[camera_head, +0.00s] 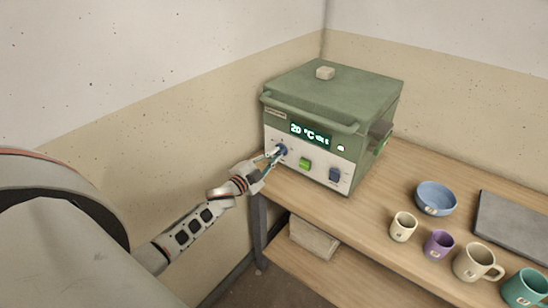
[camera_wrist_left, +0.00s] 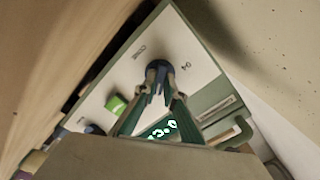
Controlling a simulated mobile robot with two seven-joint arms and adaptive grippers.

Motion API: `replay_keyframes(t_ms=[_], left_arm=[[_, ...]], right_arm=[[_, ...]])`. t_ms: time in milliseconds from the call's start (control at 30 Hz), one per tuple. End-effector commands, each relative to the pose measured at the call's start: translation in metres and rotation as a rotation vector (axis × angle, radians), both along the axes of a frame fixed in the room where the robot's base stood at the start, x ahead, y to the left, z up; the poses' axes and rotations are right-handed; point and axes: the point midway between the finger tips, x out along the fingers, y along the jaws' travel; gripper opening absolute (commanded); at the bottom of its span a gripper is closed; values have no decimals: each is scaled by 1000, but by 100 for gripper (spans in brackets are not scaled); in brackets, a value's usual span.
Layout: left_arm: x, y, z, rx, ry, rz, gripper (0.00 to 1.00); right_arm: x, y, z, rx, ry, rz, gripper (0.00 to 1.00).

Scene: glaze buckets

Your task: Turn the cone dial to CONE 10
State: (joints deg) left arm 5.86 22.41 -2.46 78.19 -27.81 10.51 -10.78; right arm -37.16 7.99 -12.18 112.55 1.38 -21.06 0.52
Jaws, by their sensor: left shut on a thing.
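A green kiln (camera_head: 340,95) with a pale front panel stands on the wooden bench. The cone dial (camera_head: 282,150) is a small dark blue knob at the left of that panel. In the left wrist view the dial (camera_wrist_left: 158,66) sits near the printed marks "CONE" and "04". My left gripper (camera_head: 273,156) is shut on the dial; its fingertips (camera_wrist_left: 159,84) meet the knob in the left wrist view. The fingers hide part of the dial, and I cannot tell which mark it points to. My right gripper is not in view.
The lit display (camera_head: 310,133) reads 20 °C. A green button (camera_head: 304,164) and a blue switch (camera_head: 335,175) sit right of the dial. A blue bowl (camera_head: 436,198), several mugs and a grey slab (camera_head: 515,228) stand on the bench. The wall is close at left.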

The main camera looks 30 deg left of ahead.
Motion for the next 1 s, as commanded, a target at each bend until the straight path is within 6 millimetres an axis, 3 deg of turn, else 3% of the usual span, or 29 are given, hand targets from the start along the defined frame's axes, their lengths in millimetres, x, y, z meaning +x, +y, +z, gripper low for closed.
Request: replay_keyframes(t_ms=[733,800,833,1000], left_arm=[[0,0,0,94,-8,-1,0],[0,0,0,94,-8,-1,22],[0,0,0,93,-8,-1,26],[0,0,0,92,-8,-1,26]], right_arm=[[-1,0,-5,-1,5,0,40],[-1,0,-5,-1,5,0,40],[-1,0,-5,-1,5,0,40],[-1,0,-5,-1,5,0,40]])
